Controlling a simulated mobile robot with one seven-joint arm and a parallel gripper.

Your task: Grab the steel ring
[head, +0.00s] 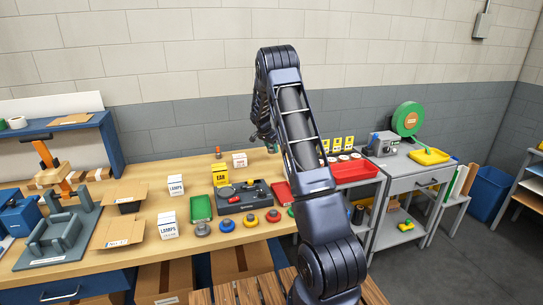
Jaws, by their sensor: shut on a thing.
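My gripper (265,137) hangs from the far end of my raised arm, above the back part of the wooden bench. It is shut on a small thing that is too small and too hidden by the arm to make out. I cannot pick out the steel ring for certain. A black device with round parts (242,197) sits behind that row.
White and yellow boxes stand around a green tray (201,208). A red tray (281,194) lies by my arm. A grey fixture (60,236) and cardboard pieces fill the left. A red bin (354,171) and a grey machine (381,143) stand at right. My arm hides part of the bench.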

